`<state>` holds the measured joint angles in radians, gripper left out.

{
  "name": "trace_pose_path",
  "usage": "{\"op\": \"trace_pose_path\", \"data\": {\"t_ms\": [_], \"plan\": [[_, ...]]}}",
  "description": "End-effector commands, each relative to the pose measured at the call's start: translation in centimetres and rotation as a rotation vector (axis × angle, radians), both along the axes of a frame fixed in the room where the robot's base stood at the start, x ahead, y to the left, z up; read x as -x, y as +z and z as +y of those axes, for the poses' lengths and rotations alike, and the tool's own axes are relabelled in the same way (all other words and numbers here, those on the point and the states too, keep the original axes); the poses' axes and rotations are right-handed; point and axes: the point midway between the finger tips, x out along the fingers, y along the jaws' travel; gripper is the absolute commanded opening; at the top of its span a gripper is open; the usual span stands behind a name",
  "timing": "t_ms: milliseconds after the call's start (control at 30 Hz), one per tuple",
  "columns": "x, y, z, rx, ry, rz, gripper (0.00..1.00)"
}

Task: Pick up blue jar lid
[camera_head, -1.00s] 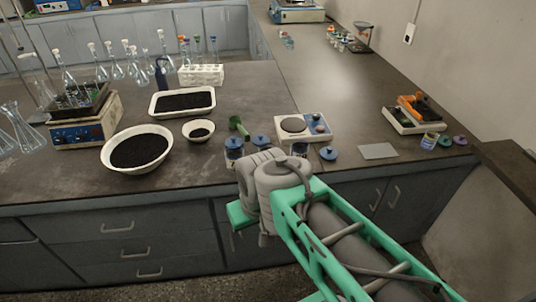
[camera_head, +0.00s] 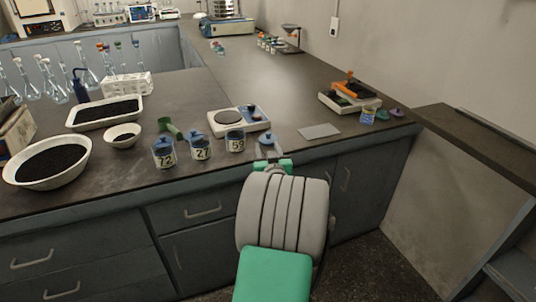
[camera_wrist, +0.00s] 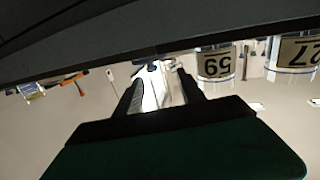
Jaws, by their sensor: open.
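The blue jar lid (camera_head: 267,138) lies on the bench near its front edge, just right of the jar marked 59 (camera_head: 236,142), which has no lid on. My gripper (camera_head: 268,154) is open at the front of the lid, with its fingers pointing towards it. The wrist view is upside down. There, my gripper (camera_wrist: 160,80) shows its two fingers apart, and the dark lid (camera_wrist: 155,65) appears beyond and between the tips. I cannot tell whether the fingers touch it. The jar 59 also shows in the wrist view (camera_wrist: 215,65).
Jars marked 27 (camera_head: 200,149) and 72 (camera_head: 163,154), both with blue lids, stand left of jar 59. A balance (camera_head: 240,121) is behind. A flat grey plate (camera_head: 319,131) lies to the right. Purple (camera_head: 397,113) and green lids are farther right, by another jar (camera_head: 368,115).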

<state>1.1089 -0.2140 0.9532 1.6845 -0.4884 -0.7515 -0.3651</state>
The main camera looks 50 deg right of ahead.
Motion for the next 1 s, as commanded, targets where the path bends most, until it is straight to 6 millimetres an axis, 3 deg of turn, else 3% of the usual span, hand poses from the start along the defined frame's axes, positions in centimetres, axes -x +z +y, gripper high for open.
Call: {"op": "trace_pose_path", "data": {"t_ms": [100,533,800,1000], "plan": [[1.0,-0.2,-1.9,0.024,-0.04,-0.03,0.47],[-4.0,0.2,-6.3,0.023,-0.038,-0.029,0.47],[-4.3,0.2,-6.6,0.024,-0.04,-0.029,0.46],[-4.3,0.2,-6.6,0.024,-0.04,-0.029,0.29]]}}
